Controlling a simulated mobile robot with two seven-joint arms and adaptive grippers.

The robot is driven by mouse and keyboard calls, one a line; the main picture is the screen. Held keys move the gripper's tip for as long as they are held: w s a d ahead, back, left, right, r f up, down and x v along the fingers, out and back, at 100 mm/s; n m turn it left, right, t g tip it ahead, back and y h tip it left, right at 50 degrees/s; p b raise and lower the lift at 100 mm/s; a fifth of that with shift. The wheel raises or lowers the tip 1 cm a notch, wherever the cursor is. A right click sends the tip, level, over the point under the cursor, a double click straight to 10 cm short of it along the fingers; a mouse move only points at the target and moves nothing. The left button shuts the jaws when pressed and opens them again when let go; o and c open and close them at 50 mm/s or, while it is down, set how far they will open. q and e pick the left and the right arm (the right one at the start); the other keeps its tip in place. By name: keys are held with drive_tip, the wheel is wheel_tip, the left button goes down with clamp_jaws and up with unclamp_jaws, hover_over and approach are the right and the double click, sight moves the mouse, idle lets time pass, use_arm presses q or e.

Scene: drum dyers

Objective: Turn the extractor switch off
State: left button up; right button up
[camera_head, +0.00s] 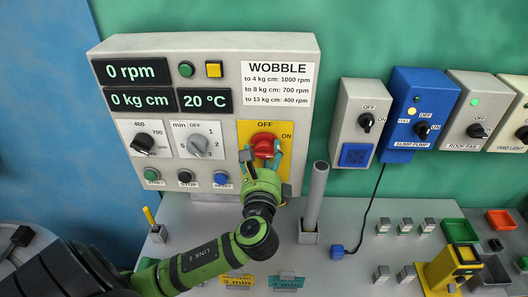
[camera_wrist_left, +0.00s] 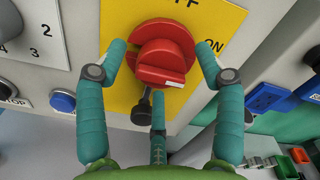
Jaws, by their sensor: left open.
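The red rotary switch (camera_head: 264,143) sits on a yellow plate (camera_head: 283,170) marked OFF at the top and ON at the right. It also shows close up in the left wrist view (camera_wrist_left: 165,48). No extractor label is readable on it. Its raised red grip looks roughly crosswise in the wrist view; I cannot tell its exact setting. My left gripper (camera_head: 262,157) is open at the switch, with teal fingers on both sides of the knob and one below it (camera_wrist_left: 162,62). I cannot tell whether they touch it. My right gripper is not in view.
The grey panel (camera_head: 224,50) also carries black and grey dials, displays and buttons. A grey upright tube (camera_head: 316,196) stands close right of my left gripper. Further right are the blue sump pump box (camera_head: 405,100) and the roof fan box (camera_head: 485,95).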

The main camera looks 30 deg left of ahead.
use_arm(q)
drive_tip(key=c, duration=0.9)
drive_tip(key=shift+c, duration=1.3)
drive_tip(key=shift+r, duration=0.1)
drive_tip(key=n+b, duration=0.2)
drive_tip(key=n, duration=0.2)
drive_tip(key=shift+n, duration=0.3)
drive_tip(key=n+b, duration=0.2)
drive_tip(key=n, duration=0.2)
drive_tip(key=shift+s+n, duration=0.1)
drive_tip(key=shift+n, duration=0.2)
drive_tip(key=n+b, duration=0.1)
drive_tip(key=n, duration=0.3)
drive_tip(key=n+b, duration=0.1)
drive_tip(key=n, duration=0.3)
drive_tip(key=shift+n+b, duration=0.3)
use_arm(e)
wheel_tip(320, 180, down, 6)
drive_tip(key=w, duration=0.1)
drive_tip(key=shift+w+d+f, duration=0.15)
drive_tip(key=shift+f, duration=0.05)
use_arm(q)
drive_tip(key=shift+n, duration=0.3)
